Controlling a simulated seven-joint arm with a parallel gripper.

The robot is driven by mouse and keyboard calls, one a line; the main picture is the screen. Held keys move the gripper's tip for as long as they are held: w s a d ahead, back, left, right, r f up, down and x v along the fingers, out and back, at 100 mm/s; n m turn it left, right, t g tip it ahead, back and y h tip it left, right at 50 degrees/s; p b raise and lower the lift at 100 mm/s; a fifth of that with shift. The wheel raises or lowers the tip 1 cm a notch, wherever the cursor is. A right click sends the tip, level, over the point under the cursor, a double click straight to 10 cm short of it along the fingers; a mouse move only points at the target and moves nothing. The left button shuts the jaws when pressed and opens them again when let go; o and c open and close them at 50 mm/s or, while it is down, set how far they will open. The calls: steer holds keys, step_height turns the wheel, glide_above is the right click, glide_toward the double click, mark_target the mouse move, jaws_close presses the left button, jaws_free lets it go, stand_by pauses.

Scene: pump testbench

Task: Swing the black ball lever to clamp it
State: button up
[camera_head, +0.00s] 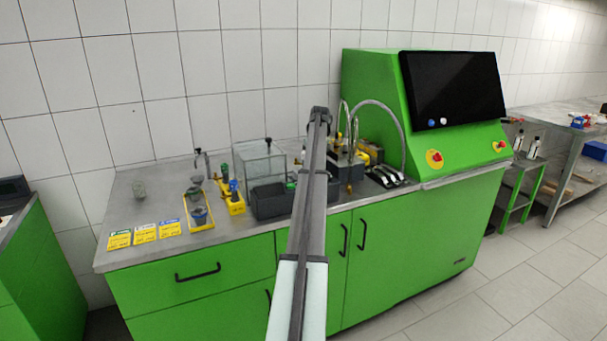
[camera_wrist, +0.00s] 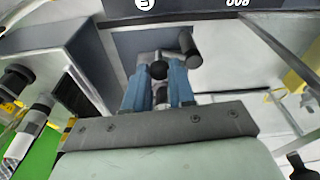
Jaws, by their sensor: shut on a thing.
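In the wrist view, the black ball (camera_wrist: 158,70) of the lever sits between the tips of the two blue fingers of my gripper (camera_wrist: 157,82). The fingers are shut on it, one on each side. A metal part runs behind the ball toward a short black cylinder (camera_wrist: 189,48) up and to the right. The lower part of the lever is hidden by the fingers. In the head view my own arm covers the middle of the bench, and neither the gripper nor the ball can be made out there.
In the wrist view, a dark grey box (camera_wrist: 85,60) and black-knobbed metal fittings (camera_wrist: 40,115) stand close on the left.

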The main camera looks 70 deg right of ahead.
steer(key=shift+d, duration=0.1)
steer(key=shift+w+d, duration=0.4)
steer(key=shift+d, duration=0.15)
steer(key=shift+w+d, duration=0.15)
steer(key=shift+d, duration=0.05)
stand_by(0.5)
steer(key=o, duration=1.3)
steer(key=shift+o, duration=0.2)
steer(key=shift+r, duration=0.15)
steer(key=shift+r, duration=2.85)
